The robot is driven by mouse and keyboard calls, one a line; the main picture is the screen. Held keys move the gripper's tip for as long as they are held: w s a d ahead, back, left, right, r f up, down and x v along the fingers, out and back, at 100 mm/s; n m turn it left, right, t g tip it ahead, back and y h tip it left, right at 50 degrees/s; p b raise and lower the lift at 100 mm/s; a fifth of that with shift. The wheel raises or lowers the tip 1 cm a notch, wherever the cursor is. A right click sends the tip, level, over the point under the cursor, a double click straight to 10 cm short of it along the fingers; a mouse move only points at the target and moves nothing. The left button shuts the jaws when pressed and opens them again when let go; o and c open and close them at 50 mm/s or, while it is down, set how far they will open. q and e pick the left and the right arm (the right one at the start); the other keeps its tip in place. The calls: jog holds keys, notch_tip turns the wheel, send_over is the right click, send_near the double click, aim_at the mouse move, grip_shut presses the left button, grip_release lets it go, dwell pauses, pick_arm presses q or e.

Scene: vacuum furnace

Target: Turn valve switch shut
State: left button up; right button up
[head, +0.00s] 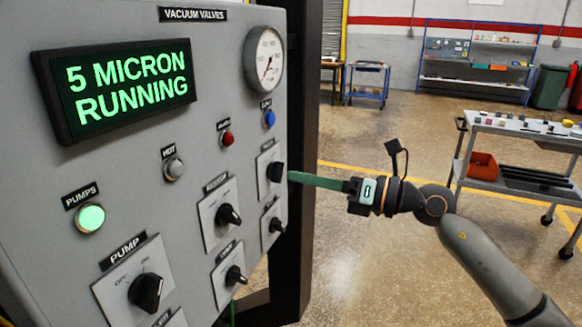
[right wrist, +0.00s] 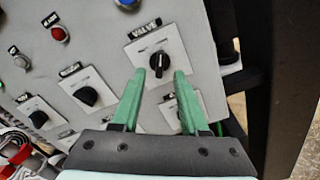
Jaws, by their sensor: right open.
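The valve switch is a black rotary knob (head: 275,172) on a white square plate, at the right edge of the grey panel in the head view. In the right wrist view the knob (right wrist: 160,62) sits under a label reading VALVE, its grip bar about upright in the picture. My right gripper (head: 292,178) has green fingers pointing at this knob from the right. In the right wrist view the open gripper (right wrist: 160,74) has one fingertip on either side of the knob, with gaps showing. I cannot tell how far the tips reach along it. My left gripper is not in view.
Several other black knobs, including the pump knob (head: 146,292), sit on the panel near the valve switch. A lit display (head: 118,88) reads 5 MICRON RUNNING, beside a round gauge (head: 265,60). A dark frame post edges the panel. A grey cart (head: 520,130) stands at right.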

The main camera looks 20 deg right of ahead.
aim_at(277, 172)
jog(key=shift+p+x, duration=0.3)
jog(key=shift+x, duration=1.35)
grip_shut()
